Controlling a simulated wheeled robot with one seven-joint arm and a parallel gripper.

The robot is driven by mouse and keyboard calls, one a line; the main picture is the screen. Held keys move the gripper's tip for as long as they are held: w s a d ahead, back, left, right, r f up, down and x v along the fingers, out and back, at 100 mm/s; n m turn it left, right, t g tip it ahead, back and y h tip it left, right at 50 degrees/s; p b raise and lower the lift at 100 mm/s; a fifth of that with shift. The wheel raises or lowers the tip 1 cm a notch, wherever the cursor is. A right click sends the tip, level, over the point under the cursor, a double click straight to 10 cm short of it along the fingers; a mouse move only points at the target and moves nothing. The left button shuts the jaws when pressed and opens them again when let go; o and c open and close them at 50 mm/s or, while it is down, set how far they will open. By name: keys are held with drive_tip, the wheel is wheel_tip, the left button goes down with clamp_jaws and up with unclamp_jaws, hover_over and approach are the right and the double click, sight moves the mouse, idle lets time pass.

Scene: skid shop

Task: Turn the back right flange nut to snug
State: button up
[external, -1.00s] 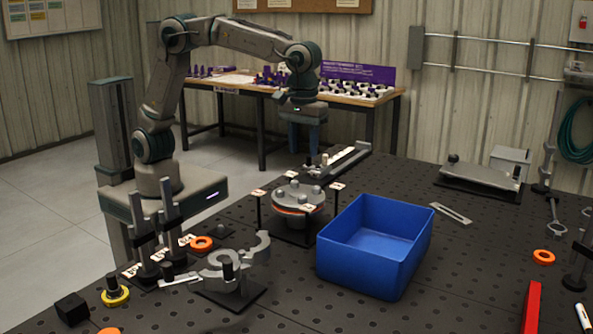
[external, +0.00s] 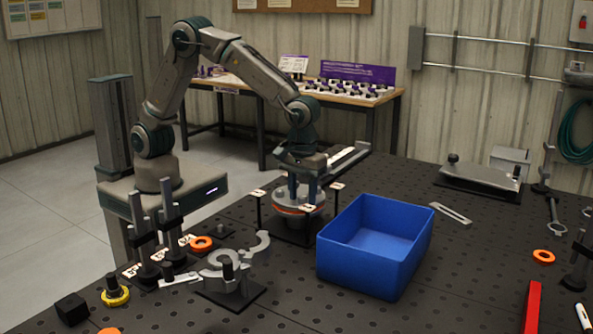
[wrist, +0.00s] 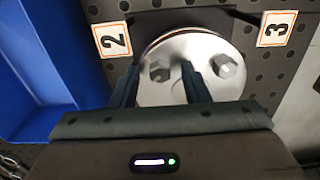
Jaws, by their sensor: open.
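The round metal flange (external: 283,207) with an orange gasket edge stands on a dark base on the perforated table. My gripper (external: 302,200) is over it, fingers pointing down and apart, hiding part of its top. In the wrist view the flange face (wrist: 190,92) shows one hex nut (wrist: 159,70) between my fingers (wrist: 160,72) and another hex nut (wrist: 225,67) right of the right finger. I cannot tell whether the fingers touch the nut, or which nut is the back right one. The flange's lower part is hidden by my gripper body.
Tag 2 (wrist: 113,39) and tag 3 (wrist: 276,28) stand beside the flange on thin posts. A blue bin (external: 341,257) is close at its right in the external view. A clamp fixture (external: 232,264) stands in front.

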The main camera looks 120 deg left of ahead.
drive_tip(key=shift+c, duration=0.3)
clamp_jaws()
